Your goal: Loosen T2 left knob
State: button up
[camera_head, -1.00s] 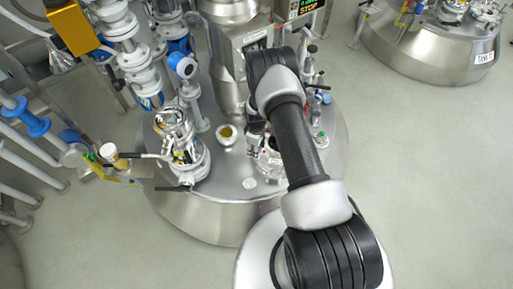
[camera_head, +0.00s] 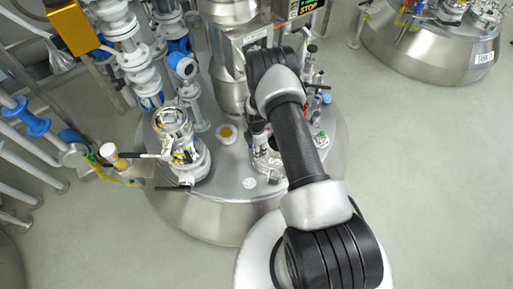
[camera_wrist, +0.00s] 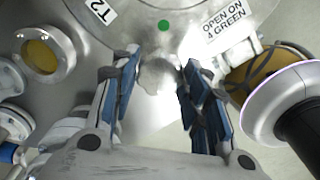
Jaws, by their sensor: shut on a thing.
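A pale, rounded metal knob (camera_wrist: 158,76) shows in the wrist view below a green dot (camera_wrist: 164,25) on a shiny metal surface. A T2 label (camera_wrist: 101,10) is up and left of it, and an "OPEN ON A GREEN" label (camera_wrist: 225,27) is up and right. My gripper (camera_wrist: 157,82) is shut on the knob, with one blue-grey finger on each side of it. The knob's lower part is bright and hard to make out. In the head view my arm hides most of the gripper over the steel tank top (camera_head: 233,172).
In the wrist view, a round yellow sight glass (camera_wrist: 42,57) is at left and a fitting with a yellow part (camera_wrist: 250,78) at right. In the head view, a clear-topped fitting (camera_head: 181,150) and pipes stand left; a second tank (camera_head: 430,50) is far right. Right floor is clear.

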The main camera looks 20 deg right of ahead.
jog(key=shift+s+f+n, duration=0.15)
jog(key=shift+s+n, duration=0.1)
jog(key=shift+n, duration=0.55)
jog(key=o, duration=0.8)
jog(key=shift+c, duration=0.2)
jog(key=shift+o, duration=1.4)
jog(key=shift+w, duration=0.2)
notch_tip(320, 180, up, 12)
